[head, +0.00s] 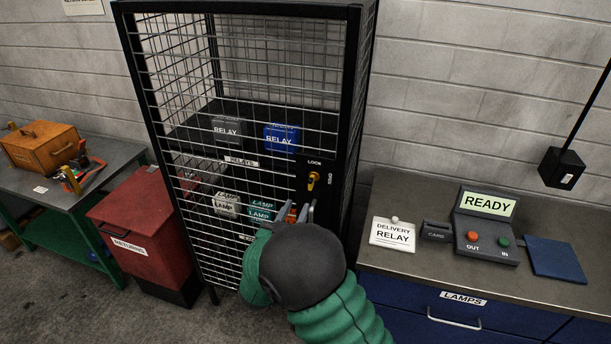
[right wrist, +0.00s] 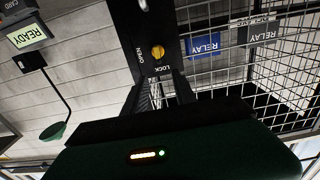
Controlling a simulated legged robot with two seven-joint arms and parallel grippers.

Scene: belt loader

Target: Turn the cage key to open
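The cage (head: 358,100) is a tall black frame with wire mesh, and its door looks closed. The yellow cage key (head: 313,181) sits on a black lock plate on the right post, below the word LOCK, with a smaller label to its right. In the right wrist view the key (right wrist: 157,51) shows ahead of the fingers, with LOCK and OPEN beside it. My right gripper (head: 301,212) is just below the key and apart from it. Its two fingers (right wrist: 160,78) are spread with a gap between them, empty. My left gripper is not in view.
Relay boxes (head: 281,137) and lamp boxes stand on the cage shelves. To the right is a bench (head: 420,268) with a READY console (head: 486,225) and a delivery card (head: 393,234). A red returns bin (head: 140,222) and a tool table (head: 118,155) stand at left.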

